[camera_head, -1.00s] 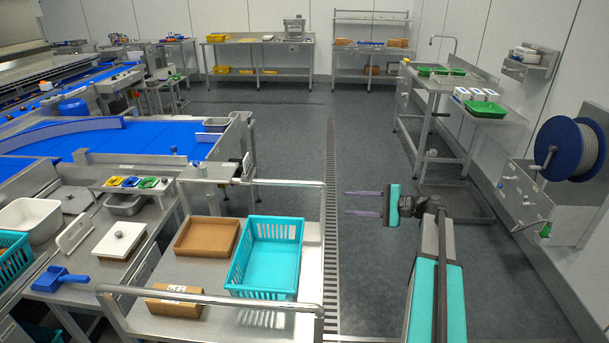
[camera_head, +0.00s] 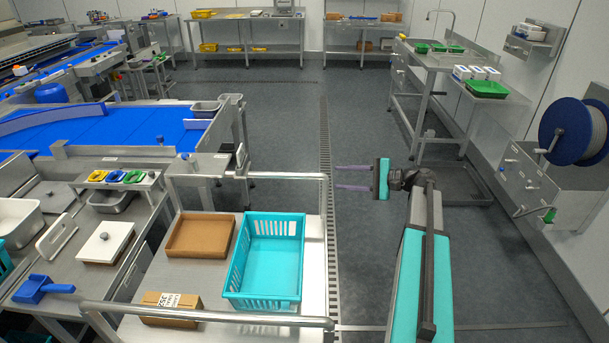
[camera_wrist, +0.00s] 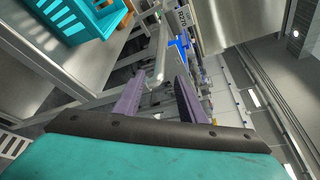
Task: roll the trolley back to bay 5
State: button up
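The trolley (camera_head: 205,322) stands at the lower left of the head view, a steel top with a raised rail handle at its near and far ends. On it are a teal basket (camera_head: 262,262), a shallow brown tray (camera_head: 200,220) and a brown carton with a label (camera_head: 170,308). My gripper (camera_head: 353,178) is to the right of the trolley, apart from it, with its two purple fingers spread and nothing between them. In the wrist view the open fingers (camera_wrist: 158,98) point toward a steel rail (camera_wrist: 160,60), with the teal basket at upper left. No bay number is legible.
A steel bench with a white lidded box (camera_head: 105,242) and blue scoop (camera_head: 42,288) is left of the trolley. The blue conveyor (camera_head: 90,130) lies beyond. A sink table (camera_head: 445,60) and hose reel (camera_head: 568,132) line the right wall. The middle floor (camera_head: 290,115) is clear.

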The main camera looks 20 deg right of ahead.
aim_at(308, 176)
dwell(0.3)
jog(key=p+x, duration=0.4)
jog(key=x, duration=0.9)
jog(key=shift+w+a+f, duration=0.1)
jog(key=shift+w+a, duration=0.1)
jog(key=shift+a, duration=0.05)
jog(key=shift+c, duration=0.2)
grip_shut()
jog(key=shift+s+d, duration=0.1)
jog(key=shift+d, duration=0.1)
